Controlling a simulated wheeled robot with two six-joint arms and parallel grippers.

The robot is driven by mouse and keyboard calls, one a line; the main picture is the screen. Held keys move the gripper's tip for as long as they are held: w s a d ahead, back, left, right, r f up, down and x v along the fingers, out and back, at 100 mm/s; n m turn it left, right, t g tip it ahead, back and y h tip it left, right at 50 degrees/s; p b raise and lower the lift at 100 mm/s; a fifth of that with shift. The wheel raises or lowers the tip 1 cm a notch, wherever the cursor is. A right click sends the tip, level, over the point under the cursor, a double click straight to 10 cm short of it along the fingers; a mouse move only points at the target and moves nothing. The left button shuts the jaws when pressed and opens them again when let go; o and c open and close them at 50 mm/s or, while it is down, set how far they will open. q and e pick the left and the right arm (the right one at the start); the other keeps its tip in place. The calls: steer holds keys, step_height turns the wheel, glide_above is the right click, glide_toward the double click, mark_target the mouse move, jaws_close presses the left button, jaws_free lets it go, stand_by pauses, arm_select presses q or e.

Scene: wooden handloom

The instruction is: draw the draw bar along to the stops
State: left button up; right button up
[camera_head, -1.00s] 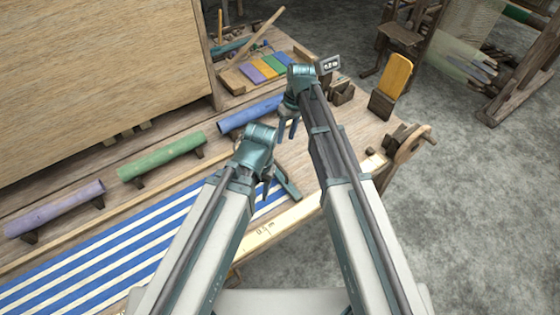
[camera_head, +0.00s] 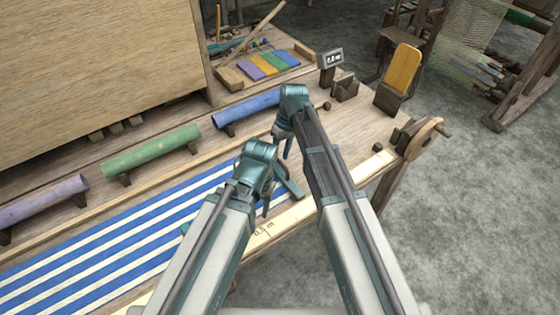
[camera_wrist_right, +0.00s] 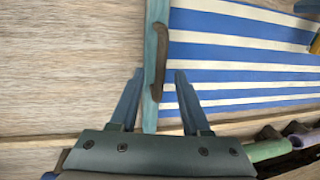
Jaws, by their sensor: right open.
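The draw bar is a teal bar (camera_head: 289,179) at the right end of the blue-and-white striped cloth (camera_head: 150,225). In the right wrist view, the bar (camera_wrist_right: 151,108) runs up the picture and carries a brown curved handle (camera_wrist_right: 161,55). My right gripper (camera_head: 281,145) is open. In its wrist view, the gripper (camera_wrist_right: 158,78) has one finger on each side of the bar near the handle's lower end; contact is not visible. My left gripper (camera_head: 267,204) is over the cloth's near right part; its jaw opening is unclear. Small dark pegs (camera_head: 327,106) (camera_head: 377,148) stand right of the bar.
Bare wood lies right of the bar. A measuring strip (camera_head: 295,213) runs along the near edge, with a wooden wheel (camera_head: 424,137) at the right corner. Purple, green and blue rolls (camera_head: 150,152) lie behind the cloth. A tall wooden panel (camera_head: 90,60) stands at the back left.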

steer(key=shift+f, duration=0.15)
jaws_close()
stand_by(1.4)
